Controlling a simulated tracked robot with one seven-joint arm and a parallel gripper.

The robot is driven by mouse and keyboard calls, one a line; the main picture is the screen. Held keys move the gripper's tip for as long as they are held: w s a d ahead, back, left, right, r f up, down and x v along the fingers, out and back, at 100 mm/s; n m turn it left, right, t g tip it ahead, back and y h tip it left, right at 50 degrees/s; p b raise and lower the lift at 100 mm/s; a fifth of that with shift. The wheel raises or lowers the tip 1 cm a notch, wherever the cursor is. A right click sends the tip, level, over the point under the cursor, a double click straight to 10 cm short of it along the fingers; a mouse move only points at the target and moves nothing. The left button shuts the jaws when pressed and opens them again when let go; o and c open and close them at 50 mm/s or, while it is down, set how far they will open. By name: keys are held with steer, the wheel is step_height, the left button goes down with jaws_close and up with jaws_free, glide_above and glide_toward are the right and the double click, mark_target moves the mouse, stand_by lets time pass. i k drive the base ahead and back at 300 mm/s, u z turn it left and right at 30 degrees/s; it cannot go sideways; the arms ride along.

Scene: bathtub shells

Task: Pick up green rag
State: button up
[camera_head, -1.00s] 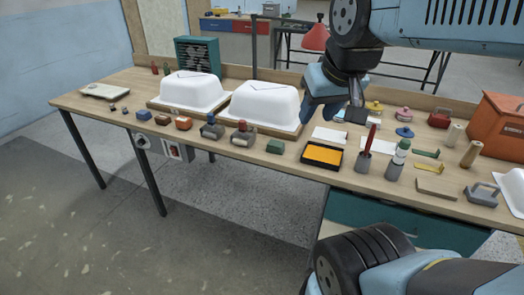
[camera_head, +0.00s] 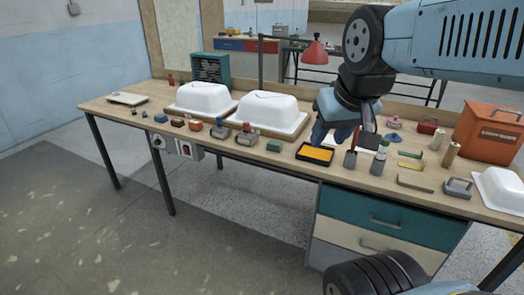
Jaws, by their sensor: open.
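A small green block-shaped thing (camera_head: 274,145) lies near the front edge of the workbench, left of a black tray with orange contents. It may be the folded green rag, but it is too small to tell. A flat green piece (camera_head: 411,154) lies further right among the tools. My gripper (camera_head: 346,134) is open, pointing down, and overlaps the bench area behind the tray in the picture. It is up and to the right of the green block and apart from it. Its fingers hide part of the bench; nothing shows between them.
Two white tub shells (camera_head: 265,110) stand on boards behind the green block. The black tray (camera_head: 299,155), a dark cup with a red-handled tool (camera_head: 350,158) and a bottle (camera_head: 380,156) stand near the gripper. An orange toolbox (camera_head: 488,133) is at the right. Floor in front is clear.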

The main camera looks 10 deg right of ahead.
mark_target(273, 145)
steer(key=z, duration=0.2)
steer(key=i, duration=0.85)
steer(key=u, duration=0.1)
